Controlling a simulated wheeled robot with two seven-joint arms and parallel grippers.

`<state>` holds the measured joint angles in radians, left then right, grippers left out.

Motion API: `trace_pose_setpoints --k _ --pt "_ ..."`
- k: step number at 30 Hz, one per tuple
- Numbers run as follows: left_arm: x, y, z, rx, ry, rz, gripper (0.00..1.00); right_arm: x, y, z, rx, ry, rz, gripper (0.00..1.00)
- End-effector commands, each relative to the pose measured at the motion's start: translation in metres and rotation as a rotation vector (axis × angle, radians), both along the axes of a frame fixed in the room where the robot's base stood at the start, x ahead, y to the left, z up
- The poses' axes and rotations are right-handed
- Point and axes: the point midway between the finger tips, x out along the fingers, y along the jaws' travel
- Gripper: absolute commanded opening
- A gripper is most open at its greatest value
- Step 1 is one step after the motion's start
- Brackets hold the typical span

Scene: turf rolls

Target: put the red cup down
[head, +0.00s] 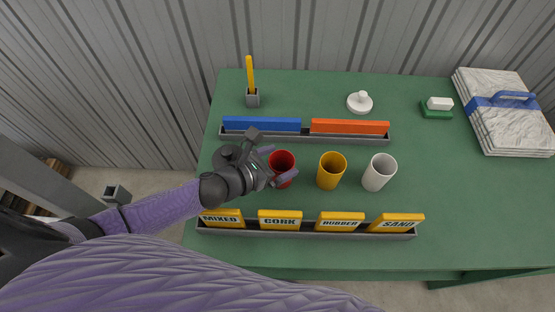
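The red cup (281,161) is upright at the left end of a row of three cups on the green table. My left gripper (280,166) comes in from the left, with one finger on the far side of the red cup and one on the near side. The fingers appear to hold the cup's sides. From this angle I cannot tell whether the cup's base touches the table, as its lower part is partly hidden by the gripper. My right gripper is not in view.
A yellow cup (331,171) and a white cup (378,172) stand right of the red cup. A tray with blue (261,124) and orange (349,127) bars lies behind. A tray of yellow labelled signs (280,220) lies in front.

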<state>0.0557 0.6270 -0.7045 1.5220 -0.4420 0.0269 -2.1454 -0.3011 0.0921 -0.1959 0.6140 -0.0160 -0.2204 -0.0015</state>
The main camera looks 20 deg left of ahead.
Motion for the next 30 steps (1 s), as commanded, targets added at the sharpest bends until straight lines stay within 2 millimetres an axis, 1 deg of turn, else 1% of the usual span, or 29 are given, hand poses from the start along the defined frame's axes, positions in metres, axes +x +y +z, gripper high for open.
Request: trace_pose_setpoints --k 2,5,7,13,15,18,22,30 --pt "0.000 0.000 0.000 0.000 0.000 0.000 1.00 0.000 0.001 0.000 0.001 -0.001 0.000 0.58" --pt "-0.001 0.000 0.006 0.000 0.000 0.000 1.00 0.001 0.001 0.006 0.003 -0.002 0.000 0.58" --pt "-0.009 0.006 0.008 0.000 0.003 0.001 1.00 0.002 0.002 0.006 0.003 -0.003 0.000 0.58" --pt "-0.040 0.026 0.023 0.001 0.002 -0.001 1.00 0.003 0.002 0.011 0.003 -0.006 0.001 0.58" --pt "-0.048 0.031 0.026 -0.001 0.003 0.001 1.00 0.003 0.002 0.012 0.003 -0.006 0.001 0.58" --pt "-0.055 0.037 0.030 0.001 0.001 0.000 1.00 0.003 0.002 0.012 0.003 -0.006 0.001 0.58" --pt "-0.058 0.039 0.032 0.000 0.000 -0.001 1.00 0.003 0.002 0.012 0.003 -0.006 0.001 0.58" --pt "-0.058 0.039 0.032 -0.001 -0.001 0.000 1.00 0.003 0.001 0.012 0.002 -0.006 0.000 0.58"
